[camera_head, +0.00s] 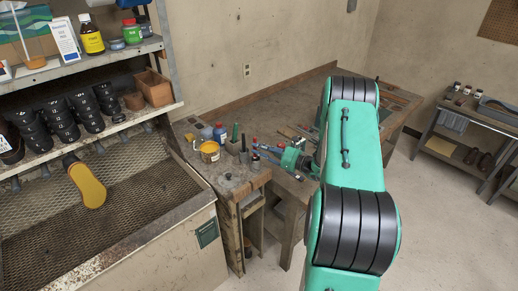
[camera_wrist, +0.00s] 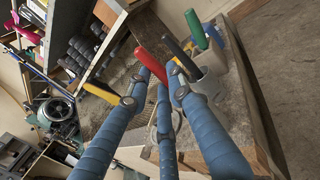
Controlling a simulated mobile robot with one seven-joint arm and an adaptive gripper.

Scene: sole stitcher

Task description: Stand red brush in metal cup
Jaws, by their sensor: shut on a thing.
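In the wrist view, my gripper (camera_wrist: 153,90) has its blue fingers closed around a red-handled brush (camera_wrist: 150,64). The red handle sticks out beyond the fingertips at a tilt; the brush's other end is hidden by the fingers. A grey metal cup (camera_wrist: 208,82) stands just right of the fingertips, with dark and green handles in or beside it. In the head view, my gripper (camera_head: 268,154) is low over the bench corner, close to small cups and handles. A small red bit (camera_head: 255,142) shows there, too small to identify surely.
A yellow-topped tin (camera_head: 209,152) and a blue bottle (camera_head: 219,133) stand on the bench (camera_head: 228,174), left of the gripper. A green upright handle (camera_head: 235,132) is close by. The bench's front edge is near. Loose tools lie to the right.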

